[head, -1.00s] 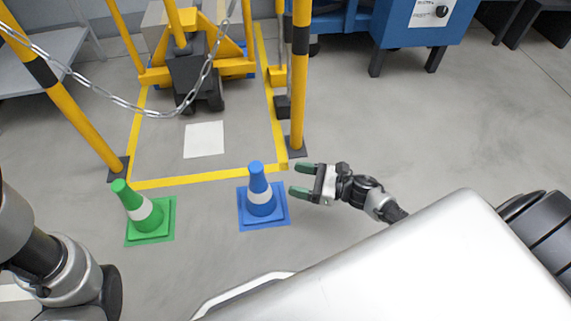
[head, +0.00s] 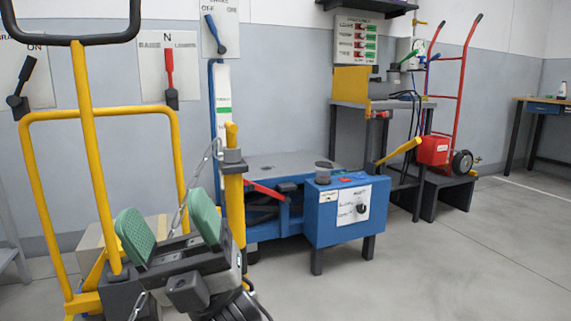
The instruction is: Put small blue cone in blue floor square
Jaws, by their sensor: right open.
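The small blue cone and the blue floor square are not in the head view now. My right gripper (head: 168,226) is raised close in front of the camera at the lower left. Its two green-padded fingers point up and stand apart, with nothing between them. It covers part of the yellow post and chain behind it. My left gripper is not in view.
A yellow pallet jack (head: 90,160) stands at the left behind my gripper, near a yellow post (head: 233,190) with a chain. A blue machine (head: 340,215) stands mid-picture, a red hand truck (head: 458,95) farther right. Floor (head: 450,260) at the lower right is clear.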

